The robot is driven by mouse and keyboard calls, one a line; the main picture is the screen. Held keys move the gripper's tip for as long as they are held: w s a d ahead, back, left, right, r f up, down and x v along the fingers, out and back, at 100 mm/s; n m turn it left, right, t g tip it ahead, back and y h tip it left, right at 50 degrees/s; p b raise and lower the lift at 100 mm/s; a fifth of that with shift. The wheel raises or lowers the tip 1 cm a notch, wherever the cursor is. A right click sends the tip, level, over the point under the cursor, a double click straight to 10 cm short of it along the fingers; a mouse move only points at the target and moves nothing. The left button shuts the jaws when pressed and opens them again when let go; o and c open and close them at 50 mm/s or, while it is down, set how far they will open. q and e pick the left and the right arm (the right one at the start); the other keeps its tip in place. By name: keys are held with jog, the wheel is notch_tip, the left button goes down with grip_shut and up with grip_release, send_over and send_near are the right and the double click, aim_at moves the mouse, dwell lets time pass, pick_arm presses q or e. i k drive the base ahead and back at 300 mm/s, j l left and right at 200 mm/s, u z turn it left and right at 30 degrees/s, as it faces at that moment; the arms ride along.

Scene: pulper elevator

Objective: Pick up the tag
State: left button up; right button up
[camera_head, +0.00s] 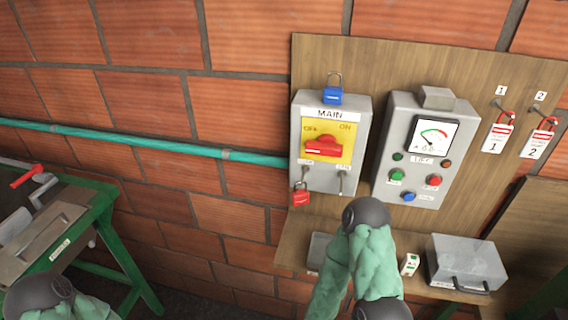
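Two white tags with red tops hang from hooks at the right of the wooden board: tag 1 (497,136) and tag 2 (538,144). Each hangs by a red loop below its number label. A small white and green item (410,265) stands on the shelf below; I cannot tell whether it is a tag. My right arm, in green covering, rises at the bottom centre in front of the shelf. My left arm shows only at the bottom left corner. Neither gripper's fingers show. Both tags are apart from my arms.
A MAIN switch box (361,117) carries a blue padlock (332,96) above and a red padlock (301,194) below. A meter box (453,184) stands beside it. A green-framed bench (108,207) is at left.

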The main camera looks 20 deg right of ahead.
aim_at(496, 137)
jog(key=z, duration=1.95)
